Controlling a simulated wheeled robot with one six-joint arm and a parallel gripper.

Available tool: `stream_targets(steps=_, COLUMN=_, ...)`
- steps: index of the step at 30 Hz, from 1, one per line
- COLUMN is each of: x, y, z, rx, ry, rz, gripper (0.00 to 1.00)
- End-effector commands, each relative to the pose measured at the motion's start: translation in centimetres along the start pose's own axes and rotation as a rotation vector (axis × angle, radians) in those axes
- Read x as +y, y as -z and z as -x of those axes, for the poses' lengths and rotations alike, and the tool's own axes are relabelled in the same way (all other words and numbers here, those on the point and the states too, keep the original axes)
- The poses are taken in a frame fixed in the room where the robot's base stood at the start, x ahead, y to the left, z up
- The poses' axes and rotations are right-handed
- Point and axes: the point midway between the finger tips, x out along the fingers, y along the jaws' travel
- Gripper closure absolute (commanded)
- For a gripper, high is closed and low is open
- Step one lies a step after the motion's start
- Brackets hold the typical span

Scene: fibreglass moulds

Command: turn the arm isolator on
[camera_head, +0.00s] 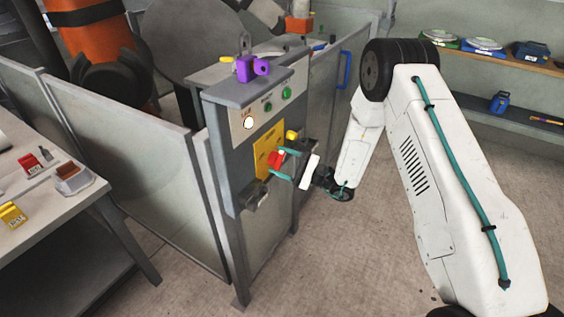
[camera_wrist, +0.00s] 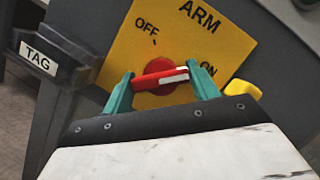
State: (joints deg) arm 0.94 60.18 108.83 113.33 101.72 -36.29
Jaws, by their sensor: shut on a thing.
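The arm isolator is a red rotary knob (camera_head: 275,158) on a yellow plate (camera_head: 264,143) on the front of the grey control stand. In the wrist view the red knob (camera_wrist: 153,79) has a bar handle with a white stripe at its right end. The stripe points right, toward the ON word (camera_wrist: 208,68); the OFF word (camera_wrist: 147,26) is above the knob. My gripper (camera_wrist: 161,73) has its two green fingers on the two ends of the handle, shut on it. The head view also shows my gripper (camera_head: 280,164) at the knob.
A tag holder (camera_wrist: 50,60) juts out left of the plate, and a yellow part (camera_wrist: 243,88) sticks out at its right. A purple padlock-like item (camera_head: 250,67) stands on top of the stand.

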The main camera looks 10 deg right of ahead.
Motion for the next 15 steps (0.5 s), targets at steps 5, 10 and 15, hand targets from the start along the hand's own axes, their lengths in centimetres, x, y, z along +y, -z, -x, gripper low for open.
stream_targets(steps=5, x=0.06, y=0.04, z=0.07, rx=0.002, ry=0.003, rz=-0.01, gripper=0.64)
stream_targets(steps=10, x=0.06, y=0.04, z=0.07, rx=0.002, ry=0.003, rz=-0.009, gripper=0.64)
stream_targets(steps=15, x=0.06, y=0.03, z=0.06, rx=0.002, ry=0.002, rz=-0.009, gripper=0.19)
